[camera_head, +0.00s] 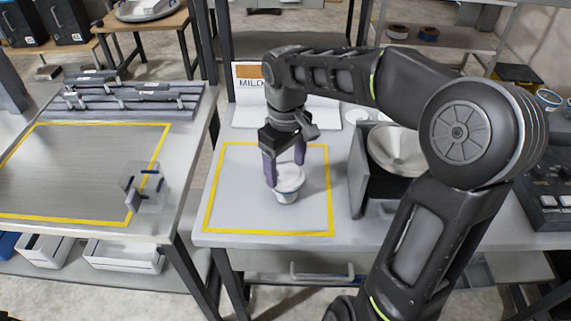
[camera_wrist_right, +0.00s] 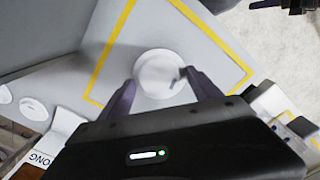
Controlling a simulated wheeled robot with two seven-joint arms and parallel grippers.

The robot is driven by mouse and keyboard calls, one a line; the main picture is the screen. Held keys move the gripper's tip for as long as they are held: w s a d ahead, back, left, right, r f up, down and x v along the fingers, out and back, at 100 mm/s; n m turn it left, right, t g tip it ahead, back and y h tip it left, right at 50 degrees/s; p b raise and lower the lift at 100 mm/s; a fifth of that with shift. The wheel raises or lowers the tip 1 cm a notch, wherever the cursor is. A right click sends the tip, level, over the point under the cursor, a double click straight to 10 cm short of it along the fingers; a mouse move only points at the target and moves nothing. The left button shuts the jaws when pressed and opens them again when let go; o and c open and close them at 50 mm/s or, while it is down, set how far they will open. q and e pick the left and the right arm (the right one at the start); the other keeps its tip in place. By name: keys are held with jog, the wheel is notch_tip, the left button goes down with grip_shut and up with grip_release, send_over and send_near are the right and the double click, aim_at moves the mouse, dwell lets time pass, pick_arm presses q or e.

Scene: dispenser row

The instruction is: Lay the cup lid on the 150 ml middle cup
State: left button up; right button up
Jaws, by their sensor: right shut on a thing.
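The cup (camera_head: 286,197), small and white, stands upright inside the yellow outline on the middle table. The white round cup lid (camera_head: 289,177) is at its top, between the fingers of my right gripper (camera_head: 285,171). The right gripper points down and is shut on the lid. In the right wrist view the lid (camera_wrist_right: 158,72) lies between both purple fingers of that gripper (camera_wrist_right: 162,80) and hides the cup below. I cannot tell whether the lid rests on the rim or is just above it. No volume mark is readable. My left gripper is not recognisable in view.
A lettered sign (camera_head: 250,84) stands at the back. A translucent object (camera_head: 146,187) is at the left table's edge. The outlined area around the cup is clear.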

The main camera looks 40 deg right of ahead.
jog(key=shift+f, duration=0.35)
dwell(0.4)
jog(key=o, duration=1.4)
jog(key=shift+c, duration=0.2)
jog(key=shift+o, duration=0.2)
jog(key=shift+r+p, duration=2.2)
jog(key=shift+r, duration=0.85)
